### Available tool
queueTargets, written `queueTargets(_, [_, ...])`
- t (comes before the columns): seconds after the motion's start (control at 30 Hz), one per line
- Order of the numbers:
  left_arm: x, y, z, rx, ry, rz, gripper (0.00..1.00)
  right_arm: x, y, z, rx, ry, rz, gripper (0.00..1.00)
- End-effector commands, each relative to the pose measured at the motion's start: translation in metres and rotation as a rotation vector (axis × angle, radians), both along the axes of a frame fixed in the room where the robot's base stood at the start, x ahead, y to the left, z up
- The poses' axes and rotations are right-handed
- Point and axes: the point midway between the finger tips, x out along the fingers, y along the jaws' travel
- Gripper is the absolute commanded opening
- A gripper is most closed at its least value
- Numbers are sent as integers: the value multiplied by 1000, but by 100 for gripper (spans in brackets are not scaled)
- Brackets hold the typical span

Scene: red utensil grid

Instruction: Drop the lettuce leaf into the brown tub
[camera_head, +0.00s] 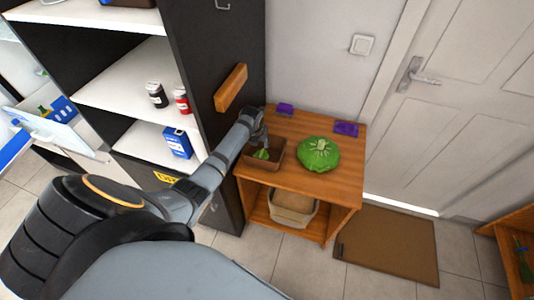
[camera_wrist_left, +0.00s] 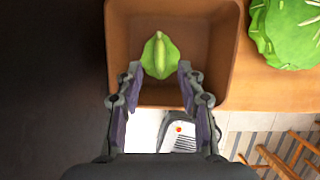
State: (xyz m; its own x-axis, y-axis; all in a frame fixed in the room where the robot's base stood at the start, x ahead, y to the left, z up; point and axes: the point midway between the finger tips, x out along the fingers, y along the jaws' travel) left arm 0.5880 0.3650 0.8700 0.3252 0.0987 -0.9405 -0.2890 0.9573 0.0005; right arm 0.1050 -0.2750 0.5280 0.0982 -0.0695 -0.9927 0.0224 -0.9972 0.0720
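The brown tub (camera_head: 278,160) stands on the wooden table, near its left edge. It also fills the upper middle of the left wrist view (camera_wrist_left: 222,72). The green lettuce leaf (camera_wrist_left: 161,56) shows inside the tub's outline, just beyond my fingertips; it shows small in the head view (camera_head: 262,154). My left gripper (camera_wrist_left: 158,78) is above the tub with its fingers spread, one on each side of the leaf's near end. Small gaps show between fingers and leaf. Whether the leaf rests on the tub's floor is hard to tell. My right gripper is not in view.
A green lettuce head (camera_head: 318,154) sits right of the tub on the wooden table (camera_head: 342,185). Purple items (camera_head: 346,129) lie at the back. A dark shelf unit (camera_head: 215,60) stands close on the left. A beige container (camera_head: 293,205) is on the lower shelf.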

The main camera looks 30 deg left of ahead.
Motion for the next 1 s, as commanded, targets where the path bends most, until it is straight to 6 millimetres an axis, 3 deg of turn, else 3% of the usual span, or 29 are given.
queueTargets(0.23, [-5, -1, 15, 2, -3, -1, 38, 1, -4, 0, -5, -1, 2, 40])
queueTargets(0.5, [-26, -7, 76, 3, -3, -2, 38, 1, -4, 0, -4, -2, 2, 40])
queueTargets(0.7, [-36, -11, 106, 1, -2, -1, 38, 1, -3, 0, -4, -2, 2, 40])
queueTargets(1.0, [-39, -12, 113, 0, 0, 0, 38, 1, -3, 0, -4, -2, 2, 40])
